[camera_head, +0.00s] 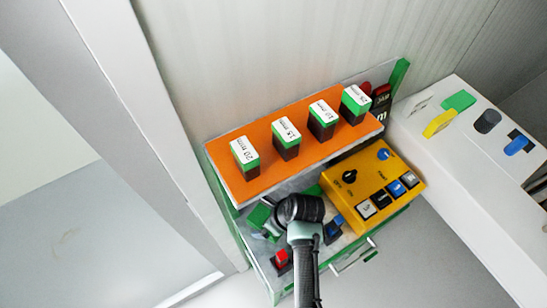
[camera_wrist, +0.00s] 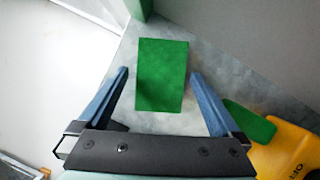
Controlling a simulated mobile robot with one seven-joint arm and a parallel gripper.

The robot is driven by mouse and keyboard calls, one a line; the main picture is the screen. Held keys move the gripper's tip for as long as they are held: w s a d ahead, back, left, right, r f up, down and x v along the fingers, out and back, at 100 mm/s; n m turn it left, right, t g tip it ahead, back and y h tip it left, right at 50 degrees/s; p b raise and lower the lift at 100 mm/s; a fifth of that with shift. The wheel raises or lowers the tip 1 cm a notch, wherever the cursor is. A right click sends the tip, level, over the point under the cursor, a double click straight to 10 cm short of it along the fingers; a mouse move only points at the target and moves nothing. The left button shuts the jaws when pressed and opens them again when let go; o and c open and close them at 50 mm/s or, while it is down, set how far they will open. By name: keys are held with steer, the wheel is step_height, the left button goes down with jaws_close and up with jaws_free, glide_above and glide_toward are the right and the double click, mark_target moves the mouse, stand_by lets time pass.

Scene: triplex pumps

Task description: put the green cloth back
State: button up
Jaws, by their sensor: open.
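A flat green rectangle, seemingly the green cloth (camera_wrist: 162,76), lies on the grey shelf surface in the wrist view. In the head view, a green patch (camera_head: 259,216) left of my wrist seems to be the same piece, partly hidden by my arm. My gripper (camera_wrist: 159,73) is open above it, one blue finger to each side, with clear gaps between fingers and cloth. I cannot tell the height above it. A second green piece (camera_wrist: 250,121) lies right of the fingers, against the yellow control box (camera_wrist: 288,150).
An orange shelf (camera_head: 220,156) with several labelled green-topped blocks stands behind my gripper. The yellow box (camera_head: 375,190) with buttons is close on the right. A red-topped block (camera_head: 281,260) sits at front left. A white counter (camera_head: 440,150) holds green and yellow pieces.

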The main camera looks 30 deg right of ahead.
steer(key=v, duration=1.1)
steer(key=shift+r, duration=0.35)
steer(key=shift+s+d, duration=0.1)
